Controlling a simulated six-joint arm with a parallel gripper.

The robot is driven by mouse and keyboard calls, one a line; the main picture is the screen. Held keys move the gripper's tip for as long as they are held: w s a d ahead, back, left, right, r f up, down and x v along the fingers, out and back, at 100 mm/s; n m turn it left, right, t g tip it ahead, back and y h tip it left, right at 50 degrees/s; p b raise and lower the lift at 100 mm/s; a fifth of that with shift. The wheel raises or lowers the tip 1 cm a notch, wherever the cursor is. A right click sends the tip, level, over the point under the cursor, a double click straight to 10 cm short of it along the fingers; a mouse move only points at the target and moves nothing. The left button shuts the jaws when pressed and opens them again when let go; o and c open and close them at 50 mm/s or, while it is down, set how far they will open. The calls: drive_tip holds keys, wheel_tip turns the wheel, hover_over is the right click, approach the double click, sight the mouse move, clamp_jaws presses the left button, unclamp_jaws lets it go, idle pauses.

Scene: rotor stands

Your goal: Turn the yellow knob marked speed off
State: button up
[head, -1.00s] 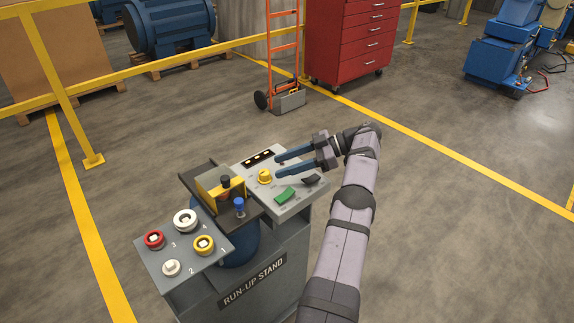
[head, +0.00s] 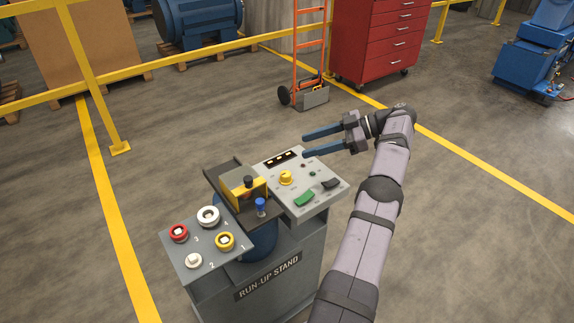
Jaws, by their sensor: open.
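The yellow knob (head: 286,178) sits on the sloped grey control panel (head: 326,202) at the right side of the run-up stand (head: 268,279). Its lettering and pointer are too small to read. My gripper (head: 304,146) is open and empty, its two blue fingers pointing left. It appears up and to the right of the knob in the picture, apart from it. The knob is in full view.
The panel also bears a green switch (head: 305,199), a black switch (head: 331,183) and a dark display strip (head: 280,159). A blue-topped peg (head: 261,204) and a yellow block (head: 240,190) stand left. Red, white and yellow round parts sit on the left plate (head: 190,245).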

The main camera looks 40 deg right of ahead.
wheel_tip(320, 180, up, 6)
drive_tip(key=s+a+m+p, duration=0.1)
drive_tip(key=p, duration=0.3)
drive_tip(key=m+t+h+p, duration=0.1)
drive_tip(key=m+t+h, duration=0.25)
drive_tip(key=m, duration=0.25)
approach(286, 177)
drive_tip(key=shift+t+y, duration=0.25)
drive_tip(key=shift+y, duration=0.1)
drive_tip(key=w+a, duration=0.1)
drive_tip(key=w+a+r, duration=0.1)
drive_tip(key=w+a, duration=0.1)
drive_tip(key=shift+w, duration=0.2)
drive_tip(key=shift+w+d+f+n+h, duration=0.15)
drive_tip(key=shift+d+f+n+h, duration=0.45)
drive_tip(key=shift+d+f+h, duration=0.35)
drive_tip(key=shift+d, duration=0.1)
drive_tip(key=shift+w, duration=0.1)
